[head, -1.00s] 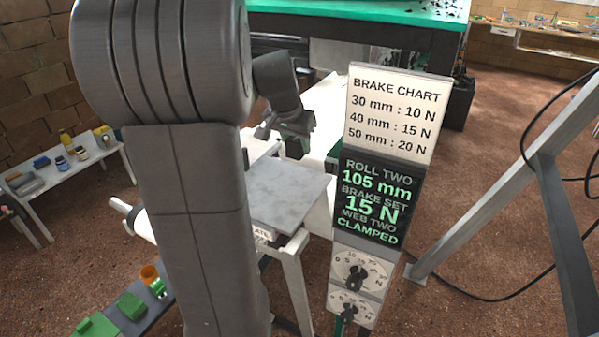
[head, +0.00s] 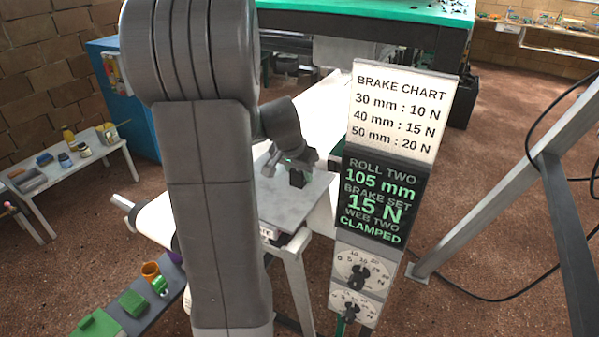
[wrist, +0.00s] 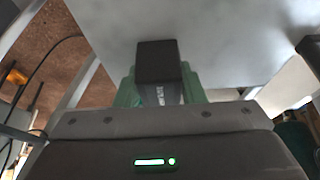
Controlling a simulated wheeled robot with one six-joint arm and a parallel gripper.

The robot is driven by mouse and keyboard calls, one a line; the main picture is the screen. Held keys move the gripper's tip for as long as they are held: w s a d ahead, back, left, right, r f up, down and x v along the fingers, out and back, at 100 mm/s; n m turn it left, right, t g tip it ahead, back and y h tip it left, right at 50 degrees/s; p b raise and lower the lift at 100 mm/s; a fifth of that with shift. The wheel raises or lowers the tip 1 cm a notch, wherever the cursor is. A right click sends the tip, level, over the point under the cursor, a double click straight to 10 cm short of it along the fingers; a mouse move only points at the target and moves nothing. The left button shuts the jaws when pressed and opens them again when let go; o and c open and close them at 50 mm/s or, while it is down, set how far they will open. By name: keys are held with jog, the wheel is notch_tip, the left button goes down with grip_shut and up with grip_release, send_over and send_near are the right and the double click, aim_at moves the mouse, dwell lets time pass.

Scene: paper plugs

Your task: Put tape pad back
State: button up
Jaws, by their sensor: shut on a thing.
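My gripper (head: 297,170) is over the grey plate (head: 285,205) in the head view, partly hidden behind my own arm and wrist. It is shut on a small dark block (head: 297,180), which I take to be the tape pad. In the wrist view the dark block (wrist: 157,62) stands between the two green fingers, with small unreadable lettering on its near side. The grey plate (wrist: 220,35) fills the background beyond it. I cannot tell whether the block touches the plate.
A narrow rack (head: 133,325) at lower left holds green blocks, an orange cup (head: 150,270) and a green ring-like item (head: 160,286). A sign post with a brake chart (head: 400,110) and dials stands right of the plate. A white bench (head: 85,158) with jars is far left.

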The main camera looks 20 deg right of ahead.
jog(key=shift+f, duration=0.2)
jog(key=o, duration=0.9)
jog(key=shift+r, duration=0.1)
jog(key=shift+a+r, duration=0.1)
jog(key=shift+r, duration=0.4)
jog(key=v, duration=1.1)
jog(key=shift+s, duration=0.15)
